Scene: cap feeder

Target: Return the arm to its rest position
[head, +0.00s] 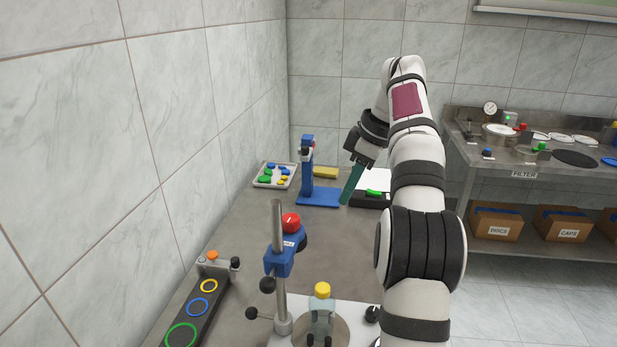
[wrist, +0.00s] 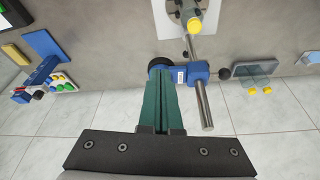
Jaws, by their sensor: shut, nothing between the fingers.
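My arm rises on the right of the head view and bends over at the top. My gripper (head: 350,186) hangs from it, pointing down, above the back part of the bench. Its green fingers are together with nothing between them. In the wrist view the gripper (wrist: 160,100) also shows its fingers closed, pointing toward a blue clamp (wrist: 190,73) on a metal post, apparently without holding it.
A clamp stand with a red knob (head: 290,222) and a yellow-capped bottle (head: 322,305) stand at the front. A blue stand (head: 318,196) and a tray of caps (head: 257,181) are at the back. The bench middle is clear. A wall (head: 80,150) borders the left.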

